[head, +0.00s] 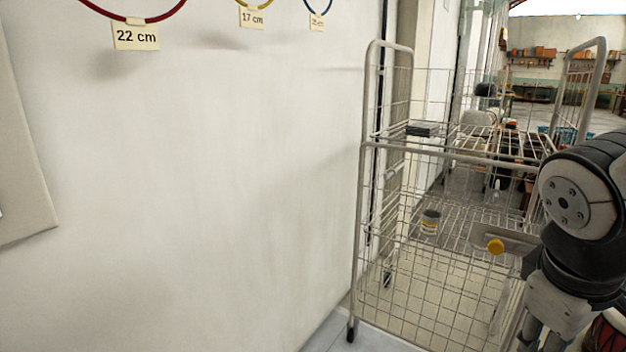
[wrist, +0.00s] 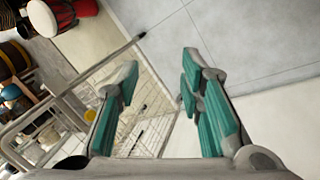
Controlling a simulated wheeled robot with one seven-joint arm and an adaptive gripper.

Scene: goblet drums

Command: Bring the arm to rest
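My arm (head: 580,205) is bent at the right edge of the head view, in front of a grey wire cart (head: 368,200). Its lower end runs out of the bottom of that view, so the fingertips do not show there. In the wrist view my gripper (wrist: 160,68) has its two teal-padded fingers spread apart with nothing between them. Pale floor tiles (wrist: 240,40) show beyond the gap, and the cart's wire frame (wrist: 60,95) is behind and left of the fingers.
A dark flat box (head: 422,128) and a small can (head: 430,221) are in the cart. Hoops with size tags, one reading 22 cm (head: 136,36), hang on the white wall (head: 200,180). Drums, one red and white (wrist: 75,10), stand at the wrist view's upper left.

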